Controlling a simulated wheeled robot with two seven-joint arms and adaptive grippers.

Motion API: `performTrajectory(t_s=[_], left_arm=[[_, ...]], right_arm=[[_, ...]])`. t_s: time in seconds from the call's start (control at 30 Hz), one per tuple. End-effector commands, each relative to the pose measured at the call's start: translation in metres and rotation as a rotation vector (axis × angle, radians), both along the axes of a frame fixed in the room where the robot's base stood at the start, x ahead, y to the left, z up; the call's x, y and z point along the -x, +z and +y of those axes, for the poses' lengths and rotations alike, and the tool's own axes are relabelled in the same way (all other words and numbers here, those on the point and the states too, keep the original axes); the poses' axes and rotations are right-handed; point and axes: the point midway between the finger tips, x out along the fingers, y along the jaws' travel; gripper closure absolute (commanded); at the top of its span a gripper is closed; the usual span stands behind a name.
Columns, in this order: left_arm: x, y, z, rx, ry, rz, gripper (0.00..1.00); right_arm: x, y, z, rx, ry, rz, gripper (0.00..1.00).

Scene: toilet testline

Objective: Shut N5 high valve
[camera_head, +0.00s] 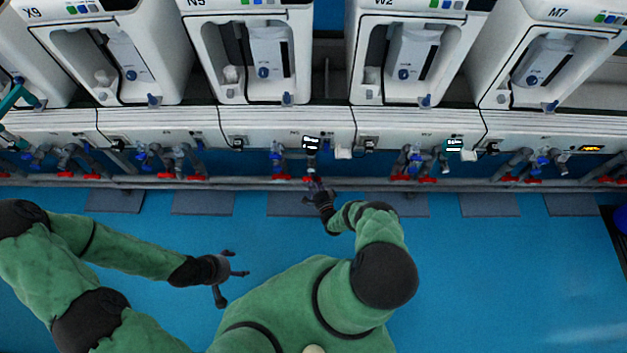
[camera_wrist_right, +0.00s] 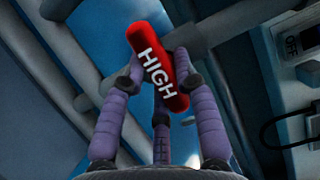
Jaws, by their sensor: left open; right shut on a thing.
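The red valve handle marked HIGH (camera_wrist_right: 157,66) fills the middle of the right wrist view. It lies diagonally, from upper left to lower right, in front of a grey pipe. In the head view a small red part of it (camera_head: 310,179) shows below the N5 station (camera_head: 237,55). My right gripper (camera_head: 318,187) reaches up to it; its purple fingers (camera_wrist_right: 160,85) are closed around the handle from both sides, with the label uncovered. My left gripper (camera_head: 234,287) is open and empty, low over the blue floor, well away from the valves.
More red valve handles (camera_head: 278,176) and blue ones (camera_head: 276,156) line the pipes to both sides. A white ledge (camera_head: 270,120) with stations X9, W2 and M7 runs above. Dark mats (camera_head: 203,204) lie on the floor (camera_head: 490,270), which is otherwise clear. An ON/OFF switch box (camera_wrist_right: 299,42) shows in the right wrist view.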

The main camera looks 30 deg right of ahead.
Motion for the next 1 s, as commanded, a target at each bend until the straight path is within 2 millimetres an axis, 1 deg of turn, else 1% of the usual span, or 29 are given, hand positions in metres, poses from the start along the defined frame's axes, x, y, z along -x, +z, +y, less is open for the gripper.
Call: performTrajectory(t_s=[0.03,0.07,0.1,0.13,0.43,0.57,0.67,1.0], left_arm=[[0.000,0.000,0.000,0.000,0.000,0.000,0.28],[0.000,0.000,0.000,0.000,0.000,0.000,0.28],[0.000,0.000,0.000,0.000,0.000,0.000,0.28],[0.000,0.000,0.000,0.000,0.000,0.000,0.28],[0.000,0.000,0.000,0.000,0.000,0.000,0.28],[0.000,0.000,0.000,0.000,0.000,0.000,0.28],[0.000,0.000,0.000,0.000,0.000,0.000,0.28],[0.000,0.000,0.000,0.000,0.000,0.000,0.28]], right_arm=[[0.000,0.000,-0.001,-0.001,-0.002,0.001,1.00],[0.000,0.000,-0.001,-0.001,-0.002,0.001,0.62],[0.000,0.000,-0.001,-0.001,-0.002,0.001,0.51],[0.000,0.000,-0.001,-0.001,-0.002,0.001,0.46],[0.000,0.000,0.000,0.000,-0.001,0.001,0.46],[0.006,-0.001,0.000,0.000,-0.001,0.002,0.46],[0.019,-0.001,0.002,-0.002,-0.002,0.004,0.46],[0.084,-0.001,0.011,0.000,-0.004,0.002,0.46]])
